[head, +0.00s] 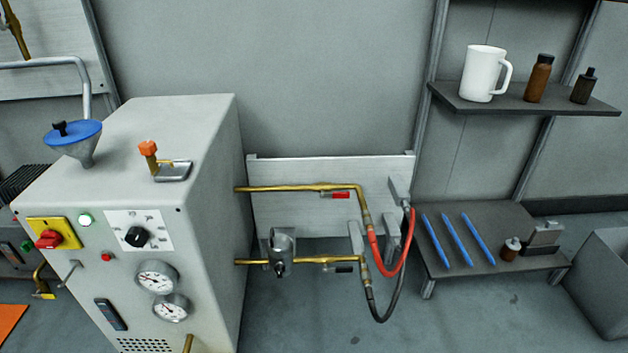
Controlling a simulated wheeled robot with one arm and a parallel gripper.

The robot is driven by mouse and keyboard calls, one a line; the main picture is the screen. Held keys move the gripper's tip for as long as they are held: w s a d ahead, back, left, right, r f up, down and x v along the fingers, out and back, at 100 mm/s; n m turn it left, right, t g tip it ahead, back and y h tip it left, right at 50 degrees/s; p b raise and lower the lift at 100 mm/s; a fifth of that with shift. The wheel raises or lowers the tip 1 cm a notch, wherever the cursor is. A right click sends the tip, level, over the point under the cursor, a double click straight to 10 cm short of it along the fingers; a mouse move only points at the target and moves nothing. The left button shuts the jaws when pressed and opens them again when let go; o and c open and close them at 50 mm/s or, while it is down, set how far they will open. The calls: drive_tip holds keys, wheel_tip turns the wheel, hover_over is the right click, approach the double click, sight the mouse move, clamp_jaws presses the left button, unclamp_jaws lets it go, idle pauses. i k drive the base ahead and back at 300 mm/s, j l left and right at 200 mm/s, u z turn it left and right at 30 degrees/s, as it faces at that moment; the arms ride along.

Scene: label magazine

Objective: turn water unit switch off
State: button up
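The water unit (190,230) is a light grey cabinet at the left of the head view. On its front, a red rotary switch (48,239) sits on a yellow plate (66,229) at the upper left. The red handle lies roughly level, tilted slightly. A lit white-green lamp (86,219) is right of the plate. A black knob (137,237) on a white dial plate and a small red button (106,257) are also on the front. My gripper is not in view.
Brass pipes (300,188) and a red hose (390,268) stick out right of the cabinet. A blue-rimmed funnel (73,136) and an orange-handled valve (148,149) stand on top. A shelf (520,100) and low bench (480,215) are at right. Floor shows between.

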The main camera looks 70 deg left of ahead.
sight(50, 239)
drive_tip(key=u, duration=3.45)
